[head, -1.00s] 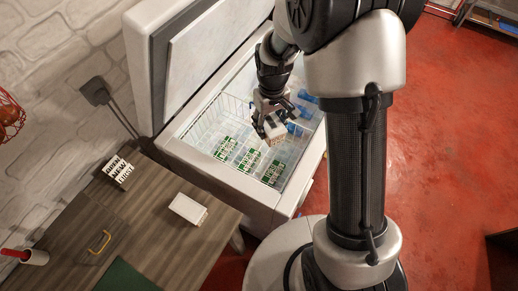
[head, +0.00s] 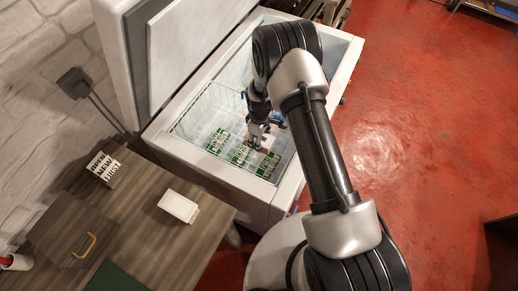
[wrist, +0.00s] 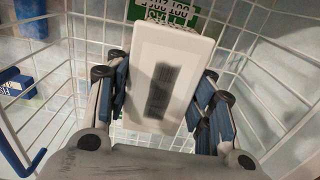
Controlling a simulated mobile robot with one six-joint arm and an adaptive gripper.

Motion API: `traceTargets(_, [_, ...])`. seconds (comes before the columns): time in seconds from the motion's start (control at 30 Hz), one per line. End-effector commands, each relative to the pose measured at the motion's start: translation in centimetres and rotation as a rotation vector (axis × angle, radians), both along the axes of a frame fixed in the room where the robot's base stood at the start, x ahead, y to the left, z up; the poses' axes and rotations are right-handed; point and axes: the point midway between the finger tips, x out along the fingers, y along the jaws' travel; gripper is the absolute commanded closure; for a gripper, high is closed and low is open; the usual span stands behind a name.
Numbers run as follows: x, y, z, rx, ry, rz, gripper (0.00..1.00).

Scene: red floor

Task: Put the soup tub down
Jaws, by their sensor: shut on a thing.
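My gripper (head: 258,138) is down inside the open chest freezer (head: 300,190). In the wrist view my gripper (wrist: 165,95) is shut on the soup tub (wrist: 180,52), a white box-like tub with a dark printed patch. A finger pad sits on each side of it. In the head view the tub is mostly hidden by the gripper. Green-and-white labels (head: 217,142) lie in the freezer near the gripper, and one label (wrist: 170,12) shows just beyond the tub in the wrist view. I cannot tell whether the tub touches the surface below.
A wire basket (head: 212,103) stands in the freezer; wire walls flank the gripper. A blue item (wrist: 15,82) lies at left in the wrist view. The raised lid (head: 190,55) stands behind. A white box (head: 178,205) and a lettered block (head: 103,168) rest on the wooden counter (head: 150,240).

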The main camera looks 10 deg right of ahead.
Motion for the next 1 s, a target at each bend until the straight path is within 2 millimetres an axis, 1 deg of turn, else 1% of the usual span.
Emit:
traceTargets(0.03, [0.0,0.0,-1.0,0.000,-0.001,0.000,0.86])
traceTargets(0.1, [0.1,0.0,-1.7,0.000,-0.001,-0.001,0.86])
traceTargets(0.27, [0.1,0.0,-2.5,0.000,-0.002,-0.001,0.86])
traceTargets(0.33, [0.0,0.0,-3.3,0.000,0.000,-0.001,0.86])
traceTargets(0.5, [0.0,0.0,-6.0,0.000,0.000,-0.001,0.86])
traceTargets(0.53, [0.1,0.0,-6.3,0.000,-0.001,-0.001,0.86])
traceTargets(0.6, [0.1,0.0,-6.5,0.001,-0.003,-0.001,0.86])
traceTargets(0.8, [0.1,0.0,-6.4,0.001,-0.003,-0.001,0.86])
traceTargets(0.93, [0.1,0.0,-6.8,0.001,-0.003,-0.001,0.86])
traceTargets(0.97, [0.0,0.0,-6.9,0.000,-0.001,-0.001,0.51])
traceTargets(1.0, [0.0,0.0,-6.8,0.000,-0.001,-0.001,0.48])
